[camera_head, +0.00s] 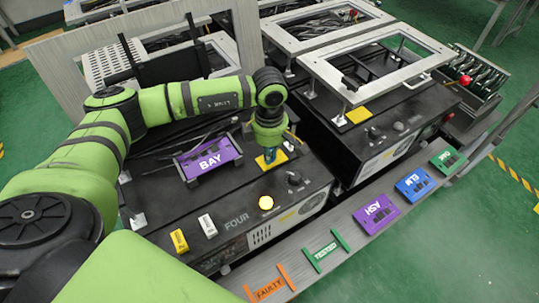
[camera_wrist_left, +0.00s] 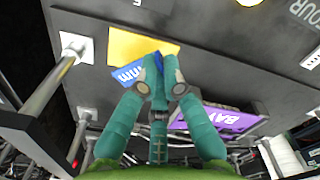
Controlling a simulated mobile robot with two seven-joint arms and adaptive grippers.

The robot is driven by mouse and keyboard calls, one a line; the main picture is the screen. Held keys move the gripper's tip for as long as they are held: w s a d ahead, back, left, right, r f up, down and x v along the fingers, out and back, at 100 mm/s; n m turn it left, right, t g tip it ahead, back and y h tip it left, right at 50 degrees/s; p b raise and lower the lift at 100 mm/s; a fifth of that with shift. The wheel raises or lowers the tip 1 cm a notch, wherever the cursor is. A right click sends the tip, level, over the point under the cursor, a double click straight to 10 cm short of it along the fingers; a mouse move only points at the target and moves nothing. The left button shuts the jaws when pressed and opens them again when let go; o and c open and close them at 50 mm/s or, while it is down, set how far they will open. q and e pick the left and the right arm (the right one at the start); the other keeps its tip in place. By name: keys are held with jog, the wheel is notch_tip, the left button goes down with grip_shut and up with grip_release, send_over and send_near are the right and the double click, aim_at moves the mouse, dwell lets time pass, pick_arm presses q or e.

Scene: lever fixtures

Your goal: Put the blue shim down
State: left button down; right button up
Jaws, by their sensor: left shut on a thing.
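My left gripper (camera_head: 269,158) points down over a yellow pad (camera_head: 280,157) on the black top of the near unit. In the left wrist view the gripper (camera_wrist_left: 160,70) is shut on the blue shim (camera_wrist_left: 128,74), which has white lettering. The shim sits at the edge of the yellow pad (camera_wrist_left: 130,44), partly hidden by the fingers. I cannot tell whether it touches the pad. In the head view the fingers mostly hide the shim. My right gripper is not in view.
A purple BAY holder (camera_head: 208,161) stands left of the gripper, close by. A lit yellow button (camera_head: 266,202) is in front. A grey rail (camera_head: 350,243) carries orange FAULTY and green TESTED marks and purple, blue and green labelled blocks. Metal frames (camera_head: 375,62) stand behind right.

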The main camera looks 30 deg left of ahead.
pick_arm(q)
notch_tip(320, 180, down, 2)
jog(key=shift+f, duration=0.3)
jog(key=c, duration=1.8)
grip_release()
jog(key=shift+f, duration=0.1)
jog(key=o, duration=0.4)
jog(key=shift+r, duration=0.4)
jog(key=shift+r+b, duration=1.3)
jog(key=shift+r, duration=4.55)
